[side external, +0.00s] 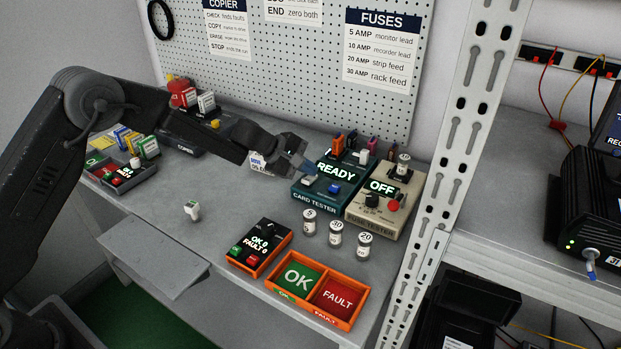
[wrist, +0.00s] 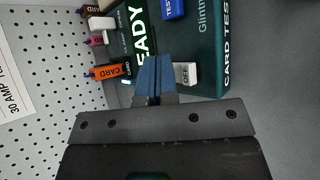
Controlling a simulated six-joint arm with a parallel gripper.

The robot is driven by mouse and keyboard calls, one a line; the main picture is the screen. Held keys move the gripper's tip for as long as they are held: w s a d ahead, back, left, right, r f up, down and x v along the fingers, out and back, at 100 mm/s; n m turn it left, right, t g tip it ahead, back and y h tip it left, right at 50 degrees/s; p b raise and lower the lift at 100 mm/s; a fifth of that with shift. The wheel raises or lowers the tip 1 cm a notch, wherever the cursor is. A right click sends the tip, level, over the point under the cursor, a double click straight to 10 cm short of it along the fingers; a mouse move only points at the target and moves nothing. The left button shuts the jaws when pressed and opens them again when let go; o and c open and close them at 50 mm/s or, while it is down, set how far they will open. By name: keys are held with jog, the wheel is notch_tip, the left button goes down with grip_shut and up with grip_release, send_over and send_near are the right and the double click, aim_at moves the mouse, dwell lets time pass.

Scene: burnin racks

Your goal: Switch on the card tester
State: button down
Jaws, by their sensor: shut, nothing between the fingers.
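The card tester (side external: 318,205) is a teal box on the bench; its display (side external: 335,172) glows READY. On its top are a blue button (side external: 334,188), marked TEST in the wrist view (wrist: 173,9), and a small white switch (side external: 308,181). The switch in the wrist view (wrist: 185,74) carries the word OFF. My gripper (side external: 301,166) is over the tester's left rear part. In the wrist view its shut, empty fingertips (wrist: 154,66) are just beside the switch; whether they touch it I cannot tell. The fingers cover part of the display.
The beige fuse tester (side external: 399,224) stands close on the right, its display reading OFF. Upright cards, one orange (side external: 338,144), stand behind the tester. Several small jars (side external: 335,233), a counter box (side external: 258,250) and an orange OK/FAULT tray (side external: 350,315) stand in front. Bench left of these is mostly clear.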

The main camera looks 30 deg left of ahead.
aim_at(306, 180)
jog(key=shift+s+r, duration=0.2)
jog(key=shift+r, duration=1)
jog(key=shift+s+r, duration=0.15)
jog(key=shift+r, duration=1.15)
